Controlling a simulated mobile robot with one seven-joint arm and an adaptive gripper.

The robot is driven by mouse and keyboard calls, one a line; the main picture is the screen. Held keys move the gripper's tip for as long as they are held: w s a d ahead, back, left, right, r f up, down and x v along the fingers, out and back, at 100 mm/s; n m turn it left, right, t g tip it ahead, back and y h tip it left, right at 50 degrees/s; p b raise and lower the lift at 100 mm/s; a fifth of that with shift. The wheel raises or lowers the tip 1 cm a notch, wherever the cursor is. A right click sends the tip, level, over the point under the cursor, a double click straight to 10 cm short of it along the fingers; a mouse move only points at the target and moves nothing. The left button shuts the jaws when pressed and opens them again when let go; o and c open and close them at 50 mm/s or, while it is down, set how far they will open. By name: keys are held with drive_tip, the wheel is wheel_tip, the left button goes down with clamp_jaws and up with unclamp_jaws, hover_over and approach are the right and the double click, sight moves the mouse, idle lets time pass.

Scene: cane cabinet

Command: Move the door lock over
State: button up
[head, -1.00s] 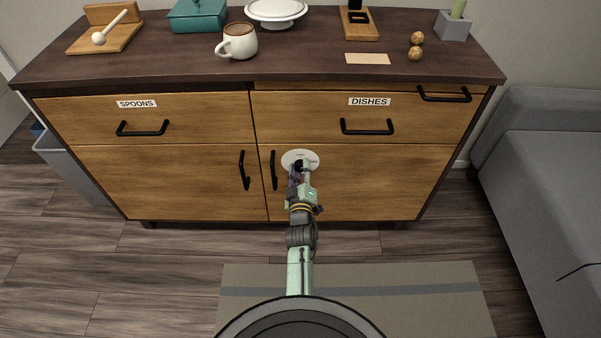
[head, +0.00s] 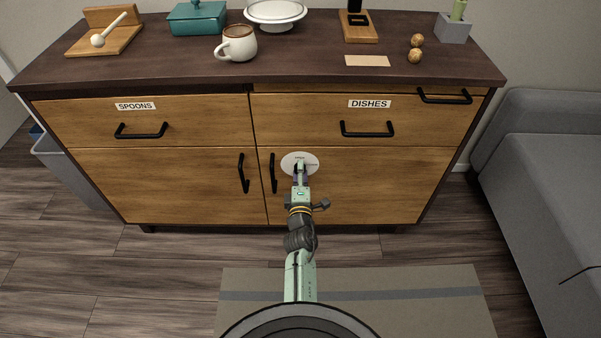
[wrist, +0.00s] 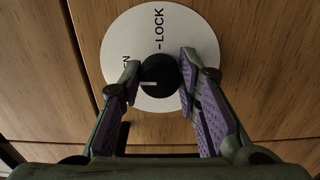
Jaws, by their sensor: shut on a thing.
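The door lock is a black round knob (wrist: 158,76) on a white disc (wrist: 200,38) with the word LOCK at its top and a partly hidden word ending in N at its left. A small pale mark shows on the knob's left part. The disc also shows in the head view (head: 311,158), on the lower right cabinet door (head: 375,185), right of that door's handle. My gripper (wrist: 158,74) is shut on the knob, one purple-padded finger on each side. In the head view my gripper (head: 299,169) hides the knob.
Black vertical handles of the left door (head: 243,173) and right door (head: 273,173) flank the gap between the doors. Drawers marked SPOONS and DISHES sit above. A mug (head: 237,43) and other items stand on the cabinet top (head: 200,70). A grey sofa (head: 550,190) is at the right.

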idle(0.4)
drive_tip(key=o, duration=1.2)
drive_tip(key=s, duration=0.7)
drive_tip(key=shift+s, duration=0.25)
